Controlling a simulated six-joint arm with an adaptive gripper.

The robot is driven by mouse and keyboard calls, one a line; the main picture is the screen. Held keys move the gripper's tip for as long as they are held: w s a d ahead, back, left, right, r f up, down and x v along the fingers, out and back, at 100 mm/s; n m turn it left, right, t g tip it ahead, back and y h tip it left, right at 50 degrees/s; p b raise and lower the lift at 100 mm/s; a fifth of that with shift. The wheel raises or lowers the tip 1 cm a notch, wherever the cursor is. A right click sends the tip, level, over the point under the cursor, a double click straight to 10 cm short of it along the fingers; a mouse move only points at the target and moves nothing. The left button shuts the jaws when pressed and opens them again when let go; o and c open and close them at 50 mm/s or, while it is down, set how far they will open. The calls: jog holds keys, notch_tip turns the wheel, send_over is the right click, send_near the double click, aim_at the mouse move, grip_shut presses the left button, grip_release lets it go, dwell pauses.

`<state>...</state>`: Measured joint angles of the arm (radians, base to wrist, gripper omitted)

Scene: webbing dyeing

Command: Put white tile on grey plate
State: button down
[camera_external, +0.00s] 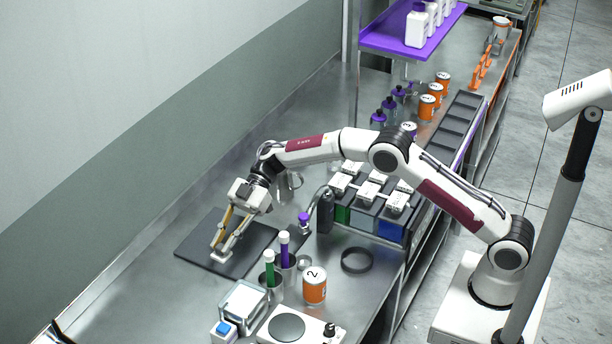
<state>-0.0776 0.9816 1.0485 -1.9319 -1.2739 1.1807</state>
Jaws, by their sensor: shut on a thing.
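My gripper (219,248) is at the left of the bench, pointing down over the dark grey plate (195,246).
A can marked 2 (314,286), a clear box (243,304) and a white scale (300,328) stand in front. The bench left of the plate is clear.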

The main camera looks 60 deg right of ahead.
jog(key=w+d+r+m+t, duration=0.2)
jog(key=d, duration=0.5)
jog(key=m+t+h, duration=0.1)
jog(key=m+t, duration=0.1)
send_over(248, 246)
jog(key=f, duration=0.2)
jog(key=shift+w+r, duration=0.1)
jog(key=shift+r, duration=0.05)
jog(key=shift+f, duration=3.15)
jog(key=shift+f, duration=0.1)
jog(key=shift+f, duration=1.75)
jog(key=shift+f, duration=0.1)
